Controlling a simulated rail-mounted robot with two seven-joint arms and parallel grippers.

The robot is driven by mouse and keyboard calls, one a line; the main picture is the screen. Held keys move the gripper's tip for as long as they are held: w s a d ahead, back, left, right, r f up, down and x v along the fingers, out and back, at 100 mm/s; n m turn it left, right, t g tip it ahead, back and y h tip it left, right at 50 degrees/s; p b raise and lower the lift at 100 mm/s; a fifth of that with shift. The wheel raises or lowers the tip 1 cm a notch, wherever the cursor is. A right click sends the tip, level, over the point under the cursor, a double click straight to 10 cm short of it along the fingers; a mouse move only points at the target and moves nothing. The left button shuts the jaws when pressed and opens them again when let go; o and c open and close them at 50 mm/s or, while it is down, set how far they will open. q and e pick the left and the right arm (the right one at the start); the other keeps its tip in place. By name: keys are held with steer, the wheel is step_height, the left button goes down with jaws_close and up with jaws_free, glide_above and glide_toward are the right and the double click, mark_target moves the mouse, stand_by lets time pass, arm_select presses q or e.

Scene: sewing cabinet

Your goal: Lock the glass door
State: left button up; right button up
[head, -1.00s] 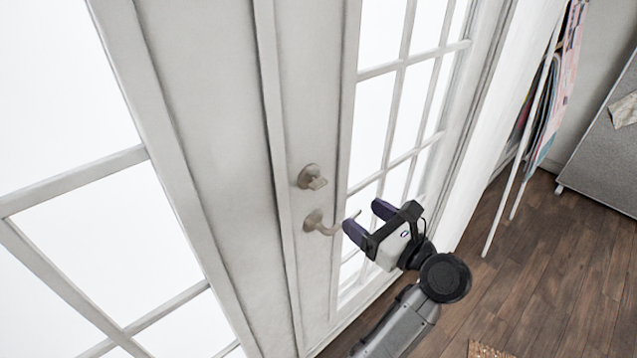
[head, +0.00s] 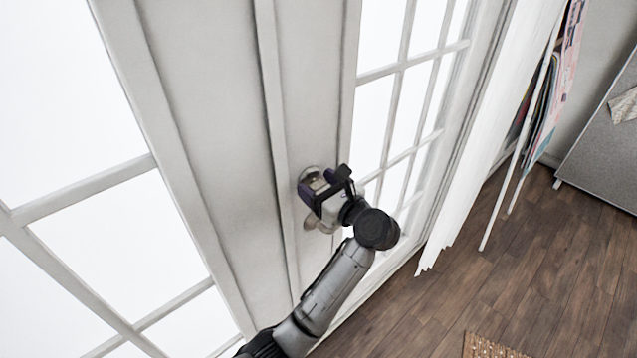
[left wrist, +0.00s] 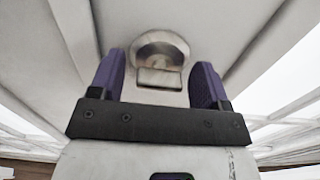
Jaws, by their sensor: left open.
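The white glass door (head: 285,60) fills the left and middle of the head view. Its round lock with a thumb turn (head: 311,174) is on the door stile, mostly hidden behind my left gripper (head: 314,188). The left wrist view shows the lock (left wrist: 160,52) ahead, its flat turn piece (left wrist: 160,78) lying sideways between the two purple fingers. My left gripper (left wrist: 155,80) is open, with one finger on each side of the turn piece. I cannot tell whether they touch it. The lever handle (head: 312,224) sits below, partly covered. My right gripper is not in view.
Glass panes (head: 385,120) flank the stile. A white curtain-like panel (head: 480,150) hangs right of the door. Hanging papers or fabrics (head: 550,100) and a grey board (head: 605,140) stand farther right. The wooden floor (head: 530,240) between is mostly clear, with a woven mat (head: 485,347) below.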

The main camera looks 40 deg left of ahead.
arm_select(q)
steer(key=shift+a, duration=0.1)
steer(key=c, duration=0.9)
steer(key=shift+f+b, duration=0.15)
steer(key=shift+b, duration=0.35)
steer(key=n+b, duration=0.2)
steer(key=b, duration=0.1)
steer(key=n+b, duration=0.1)
steer(key=b, duration=0.2)
steer(key=n+b, duration=0.2)
steer(key=b, duration=0.1)
steer(key=shift+f+n+b, duration=0.3)
steer(key=shift+b, duration=0.1)
steer(key=n+b, duration=0.7)
steer(key=b, duration=0.2)
steer(key=shift+r, duration=0.15)
steer(key=n+b, duration=0.2)
steer(key=n, duration=0.1)
steer(key=shift+r+b, duration=0.15)
steer(key=shift+b, duration=0.25)
steer(key=shift+r+n+b, duration=0.1)
steer(key=shift+n+b, duration=0.6)
steer(key=shift+n, duration=0.5)
